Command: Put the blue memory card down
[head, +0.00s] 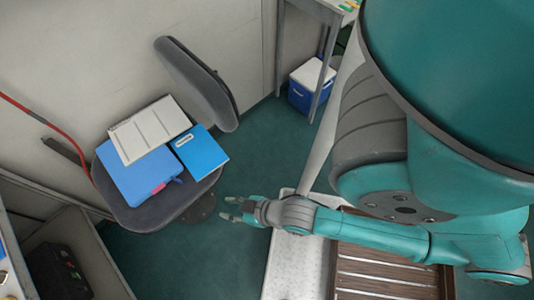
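My gripper (230,208) reaches out to the left from my arm, above the green floor and just right of the chair. Its two fingers show apart with a gap between them, and I see nothing in the gap. I cannot make out a blue memory card anywhere in the head view; at this size a small card could go unseen.
A grey chair (190,207) holds a blue folder (135,182), a white sheet or tray (150,128) and a blue booklet (201,152). A blue-and-white cooler (312,82) stands under a table at the back. A slatted wooden panel (385,271) lies below my arm.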

